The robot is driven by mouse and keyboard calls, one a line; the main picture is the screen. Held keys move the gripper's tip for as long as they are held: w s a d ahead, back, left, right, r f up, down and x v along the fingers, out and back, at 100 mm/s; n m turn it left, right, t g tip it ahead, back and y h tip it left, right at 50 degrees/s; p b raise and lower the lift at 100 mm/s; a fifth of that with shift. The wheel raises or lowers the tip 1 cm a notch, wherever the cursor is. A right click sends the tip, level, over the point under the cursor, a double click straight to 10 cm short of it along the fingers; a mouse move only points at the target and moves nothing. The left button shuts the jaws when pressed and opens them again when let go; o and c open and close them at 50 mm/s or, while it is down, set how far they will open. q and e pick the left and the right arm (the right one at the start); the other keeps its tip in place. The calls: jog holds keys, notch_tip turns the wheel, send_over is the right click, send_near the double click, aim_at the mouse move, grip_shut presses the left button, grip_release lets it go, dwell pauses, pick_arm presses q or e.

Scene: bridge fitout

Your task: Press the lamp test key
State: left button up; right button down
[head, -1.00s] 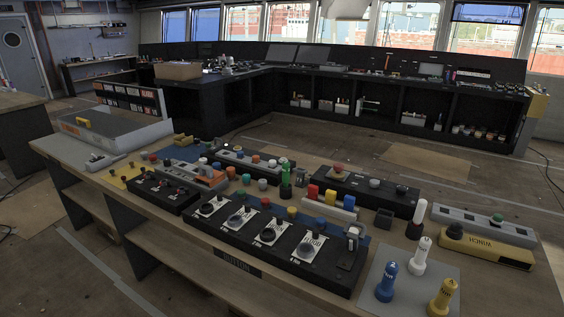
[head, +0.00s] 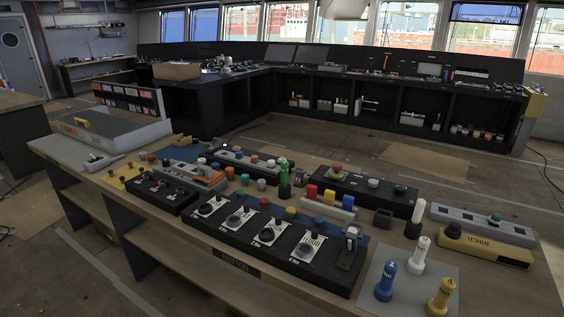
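I cannot make out which control is the lamp test key; the labels are too small to read. The wooden workbench (head: 200,262) carries several button panels. A long black panel (head: 200,222) with several round dark knobs on white plates lies along its front edge. A black panel (head: 374,187) with a red, a white and a dark button stands behind it at the right. A grey box (head: 238,164) with coloured buttons sits further back. A black alarm panel (head: 128,98) with rows of small labelled tiles stands at the back left. Neither of my grippers is in view.
Blue (head: 386,282), white (head: 419,256) and yellow (head: 441,298) torch-like pieces stand on a grey mat (head: 407,298) at the front right. A yellow box (head: 484,248) lies at the right. A large grey case (head: 110,130) sits at the left end. Open floor lies beyond the bench.

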pick_arm(q)
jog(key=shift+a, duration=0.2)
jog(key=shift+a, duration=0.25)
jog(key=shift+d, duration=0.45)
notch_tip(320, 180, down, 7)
jog(key=b, duration=0.6)
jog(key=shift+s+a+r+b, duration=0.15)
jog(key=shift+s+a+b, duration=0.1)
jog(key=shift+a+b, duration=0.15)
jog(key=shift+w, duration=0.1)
